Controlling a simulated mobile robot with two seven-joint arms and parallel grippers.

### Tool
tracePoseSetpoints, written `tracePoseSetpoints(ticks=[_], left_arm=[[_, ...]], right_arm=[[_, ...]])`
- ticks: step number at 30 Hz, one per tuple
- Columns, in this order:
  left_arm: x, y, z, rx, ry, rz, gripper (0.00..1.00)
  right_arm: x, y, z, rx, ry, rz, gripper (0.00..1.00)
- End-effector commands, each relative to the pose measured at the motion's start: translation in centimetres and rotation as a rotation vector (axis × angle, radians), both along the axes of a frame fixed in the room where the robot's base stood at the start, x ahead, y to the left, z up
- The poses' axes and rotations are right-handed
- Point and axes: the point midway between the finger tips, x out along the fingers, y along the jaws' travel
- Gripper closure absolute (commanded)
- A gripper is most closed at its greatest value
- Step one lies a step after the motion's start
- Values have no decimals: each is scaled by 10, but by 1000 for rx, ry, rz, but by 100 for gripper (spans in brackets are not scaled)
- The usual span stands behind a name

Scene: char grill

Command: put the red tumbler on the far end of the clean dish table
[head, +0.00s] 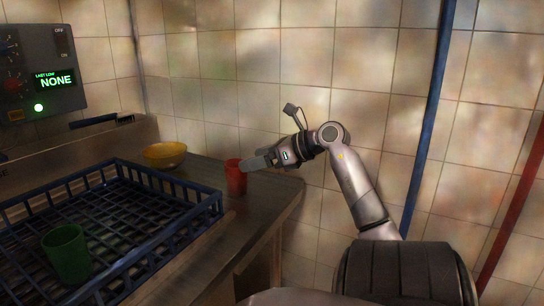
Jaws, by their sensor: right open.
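The red tumbler (236,179) stands upright on the metal dish table (262,196), near the table's right edge and just outside the blue rack. My right gripper (250,164) is open, with its fingers at the tumbler's upper right side in the picture. The fingertips overlap the tumbler's rim in this view; I cannot tell whether they touch it. My left gripper is not in view.
A blue dish rack (219,206) stands on the table at left, with a green tumbler (67,254) in it. A yellow bowl (165,155) sits behind the rack. A control panel (40,70) is at upper left. A tiled wall (230,80) closes the back.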

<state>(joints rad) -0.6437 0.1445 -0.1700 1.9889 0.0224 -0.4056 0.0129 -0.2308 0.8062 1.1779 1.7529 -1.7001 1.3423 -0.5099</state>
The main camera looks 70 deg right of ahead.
Motion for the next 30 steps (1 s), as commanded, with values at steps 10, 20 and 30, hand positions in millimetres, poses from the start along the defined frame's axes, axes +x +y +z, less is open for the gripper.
tracePoseSetpoints(ticks=[10,20,30], left_arm=[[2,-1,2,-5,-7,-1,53],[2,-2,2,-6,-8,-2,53],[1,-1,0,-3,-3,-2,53]], right_arm=[[-36,-2,15,1,0,0,14],[-38,-2,16,1,0,0,14],[-38,-2,16,1,0,0,14]])
